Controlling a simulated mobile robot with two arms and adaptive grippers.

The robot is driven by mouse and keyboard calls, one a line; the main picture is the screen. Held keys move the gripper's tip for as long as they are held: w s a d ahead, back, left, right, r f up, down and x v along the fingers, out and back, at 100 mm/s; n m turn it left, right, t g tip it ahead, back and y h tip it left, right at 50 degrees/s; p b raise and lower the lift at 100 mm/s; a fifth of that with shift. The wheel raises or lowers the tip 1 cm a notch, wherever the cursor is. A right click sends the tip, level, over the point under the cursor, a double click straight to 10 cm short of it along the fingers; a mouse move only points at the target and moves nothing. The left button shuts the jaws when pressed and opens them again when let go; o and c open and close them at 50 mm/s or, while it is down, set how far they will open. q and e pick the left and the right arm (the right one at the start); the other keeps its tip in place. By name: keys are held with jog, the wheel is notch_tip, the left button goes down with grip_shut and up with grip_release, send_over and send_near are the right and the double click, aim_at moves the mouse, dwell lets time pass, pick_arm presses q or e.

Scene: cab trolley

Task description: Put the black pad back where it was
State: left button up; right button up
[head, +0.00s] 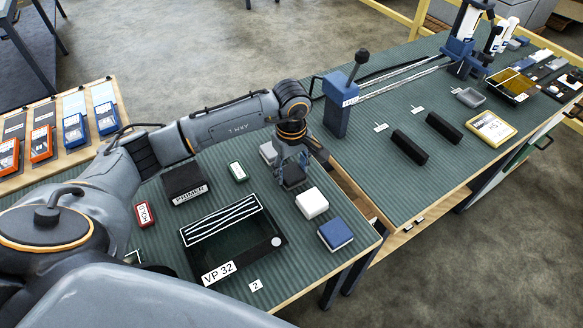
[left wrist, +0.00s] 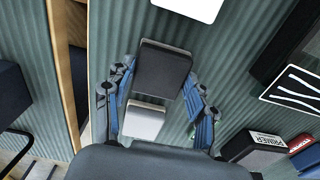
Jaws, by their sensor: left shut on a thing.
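My left gripper (head: 293,168) points down over the near green mat and is shut on the black pad (head: 294,177). In the left wrist view the black pad (left wrist: 162,71) sits between the two blue fingers. I cannot tell whether the pad touches the mat. A grey pad (head: 268,152) lies just behind the gripper and is partly hidden by it. It shows below the black pad in the left wrist view (left wrist: 144,121). A white pad (head: 311,203) and a blue pad (head: 335,233) lie in front of it, in a row. My right gripper is not in view.
A black open box labelled VP 32 (head: 216,271) stands left of the pads. A PRIMER box (head: 184,182), a green-edged item (head: 238,172) and a red item (head: 145,214) lie behind it. A blue lever press (head: 341,112) stands on the far bench, across a narrow gap.

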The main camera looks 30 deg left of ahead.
aim_at(292, 172)
pick_arm(q)
jog(key=o, duration=0.9)
jog(key=shift+o, duration=1)
jog(key=shift+r, duration=0.3)
notch_tip(292, 172, up, 12)
jog(key=b, duration=0.1)
jog(key=shift+f+b, duration=0.15)
jog(key=shift+b, duration=0.15)
jog(key=shift+f, duration=0.1)
